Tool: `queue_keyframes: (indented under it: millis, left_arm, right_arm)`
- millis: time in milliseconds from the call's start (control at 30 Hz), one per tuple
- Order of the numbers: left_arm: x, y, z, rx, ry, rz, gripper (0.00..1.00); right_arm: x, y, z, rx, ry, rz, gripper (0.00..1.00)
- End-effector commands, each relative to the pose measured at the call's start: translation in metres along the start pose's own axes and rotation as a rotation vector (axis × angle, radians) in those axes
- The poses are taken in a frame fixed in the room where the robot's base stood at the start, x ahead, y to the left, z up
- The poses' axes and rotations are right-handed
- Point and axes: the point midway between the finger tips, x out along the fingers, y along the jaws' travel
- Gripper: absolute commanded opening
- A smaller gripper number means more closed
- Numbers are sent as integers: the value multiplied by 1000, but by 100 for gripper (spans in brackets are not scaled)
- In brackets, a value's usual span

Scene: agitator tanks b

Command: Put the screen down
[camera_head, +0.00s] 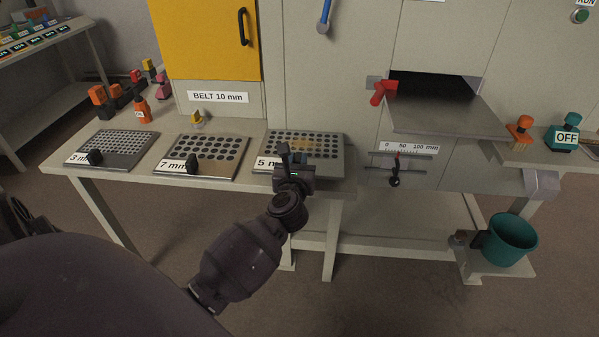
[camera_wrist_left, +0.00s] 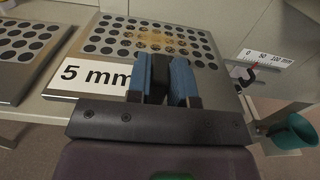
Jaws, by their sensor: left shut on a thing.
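The 5 mm screen (camera_head: 325,147), a grey plate with round dark holes and a white label, lies about level at the right end of the bench (camera_head: 225,186). A tan patch shows among its holes. My left gripper (camera_head: 290,168) is at its front edge, shut on its dark handle. I cannot tell whether the plate's underside touches the bench. My right gripper is not in view.
The 7 mm screen (camera_head: 222,155) and 3 mm screen (camera_head: 125,143) lie to the left on the bench. A yellow-knobbed part (camera_head: 198,119) and orange bottle (camera_head: 141,109) stand behind. The machine's open slot with a metal shelf (camera_head: 440,120) and a teal bucket (camera_head: 510,240) are right.

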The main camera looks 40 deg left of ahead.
Motion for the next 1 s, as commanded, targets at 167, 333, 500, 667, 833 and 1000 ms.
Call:
queue_keyframes:
  millis: [167,333,500,667,833,1000]
  left_arm:
    - [-1,0,-33,5,7,-2,0]
    - [4,0,-35,3,0,-1,0]
    - [4,0,-33,0,-2,-1,0]
    - [4,0,-36,1,0,-1,0]
    - [4,0,-37,0,1,-1,39]
    - [4,0,-37,1,1,-1,46]
  right_arm:
    - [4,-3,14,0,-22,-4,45]
    - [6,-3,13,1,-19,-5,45]
    - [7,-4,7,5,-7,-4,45]
    - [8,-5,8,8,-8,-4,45]
    - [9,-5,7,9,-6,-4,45]
    - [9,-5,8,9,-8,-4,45]
